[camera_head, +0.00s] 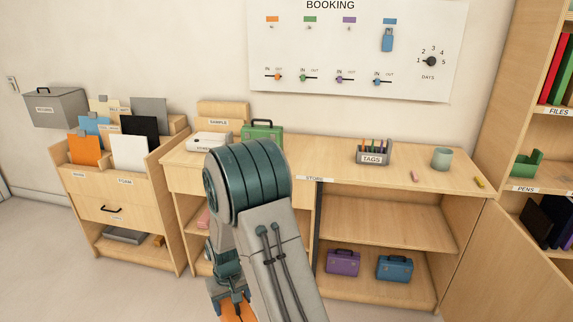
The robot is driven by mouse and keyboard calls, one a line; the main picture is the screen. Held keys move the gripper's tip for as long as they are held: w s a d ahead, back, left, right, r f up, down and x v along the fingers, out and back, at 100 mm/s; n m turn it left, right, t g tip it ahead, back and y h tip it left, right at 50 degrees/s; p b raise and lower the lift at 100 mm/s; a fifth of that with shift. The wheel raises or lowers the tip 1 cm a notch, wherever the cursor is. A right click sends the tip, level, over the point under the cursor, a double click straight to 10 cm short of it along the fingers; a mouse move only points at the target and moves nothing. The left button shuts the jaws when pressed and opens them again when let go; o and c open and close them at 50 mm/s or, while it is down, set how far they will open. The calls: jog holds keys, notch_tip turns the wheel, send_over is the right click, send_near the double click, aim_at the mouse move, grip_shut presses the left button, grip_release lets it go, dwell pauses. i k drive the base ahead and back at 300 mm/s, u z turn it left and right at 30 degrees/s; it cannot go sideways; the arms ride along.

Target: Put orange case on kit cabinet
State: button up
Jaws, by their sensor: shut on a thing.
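My gripper (232,302) is low at the bottom edge of the view, below my arm's large teal joint. It is shut on the orange case (240,313), of which only a small orange part shows; the frame edge cuts off the rest. The low wooden cabinet (408,178), which I take for the kit cabinet, stands against the wall. A purple case (343,262) and a blue case (394,268) stand on its bottom shelf. A green case (262,134) stands on the top at the left, partly behind my arm. My arm hides part of the cabinet front.
The cabinet top also holds a tags box (373,152), a pale green cup (441,158) and small pink and yellow pieces. The middle shelf (385,225) is bare. A file unit (128,215) stands left. An open door (495,270) and tall shelves are right.

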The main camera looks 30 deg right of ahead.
aim_at(393, 227)
jog(key=u, duration=0.05)
jog(key=i, duration=0.55)
jog(key=z, duration=0.7)
jog(key=i, duration=0.5)
jog(key=z, duration=0.65)
